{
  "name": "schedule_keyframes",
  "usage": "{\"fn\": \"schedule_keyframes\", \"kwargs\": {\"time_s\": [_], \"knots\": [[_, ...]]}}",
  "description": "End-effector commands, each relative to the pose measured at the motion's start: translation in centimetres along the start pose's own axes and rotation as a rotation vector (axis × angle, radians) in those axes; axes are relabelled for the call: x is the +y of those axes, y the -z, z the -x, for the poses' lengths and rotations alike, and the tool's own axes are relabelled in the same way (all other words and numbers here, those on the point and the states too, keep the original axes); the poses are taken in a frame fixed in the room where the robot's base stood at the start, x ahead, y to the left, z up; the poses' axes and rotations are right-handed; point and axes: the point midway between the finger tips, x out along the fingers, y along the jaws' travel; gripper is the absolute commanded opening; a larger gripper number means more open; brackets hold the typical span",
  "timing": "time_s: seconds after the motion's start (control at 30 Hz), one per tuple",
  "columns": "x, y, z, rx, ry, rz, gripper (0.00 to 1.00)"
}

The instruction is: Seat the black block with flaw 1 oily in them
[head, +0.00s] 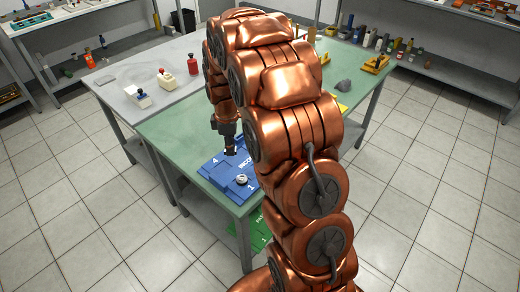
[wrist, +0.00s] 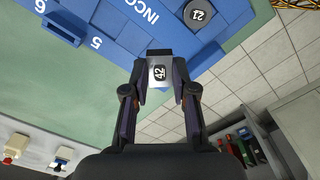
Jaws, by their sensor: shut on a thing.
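My gripper (wrist: 160,88) is shut on a small block (wrist: 160,70) with a pale grey face, a dark end and a black label reading 42. In the head view my gripper (head: 230,148) points down over the far part of the blue tray (head: 213,170), which is marked INCO... with numbers such as 4 and 1. The blue tray also fills the top of the wrist view (wrist: 108,18), with numbers 5 and 6. A round grey piece labelled 21 (wrist: 198,14) sits on the tray; a round piece (head: 241,179) shows near number 1. Any flaw marking is unreadable.
The tray lies at the near corner of the green-topped table (head: 165,125). A green tray (head: 262,228) is on the shelf below. My arm hides much of the tabletop.

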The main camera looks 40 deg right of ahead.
Motion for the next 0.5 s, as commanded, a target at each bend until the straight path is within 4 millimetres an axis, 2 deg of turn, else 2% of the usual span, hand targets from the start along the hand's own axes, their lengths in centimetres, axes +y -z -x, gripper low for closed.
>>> {"fn": "schedule_keyframes", "kwargs": {"time_s": [0.2, 0.5], "knots": [[0.8, -3.9, -1.3, 0.000, 0.001, 0.313, 0.00], [1.3, -8.2, -2.5, 0.004, 0.002, 0.691, 0.00]]}}
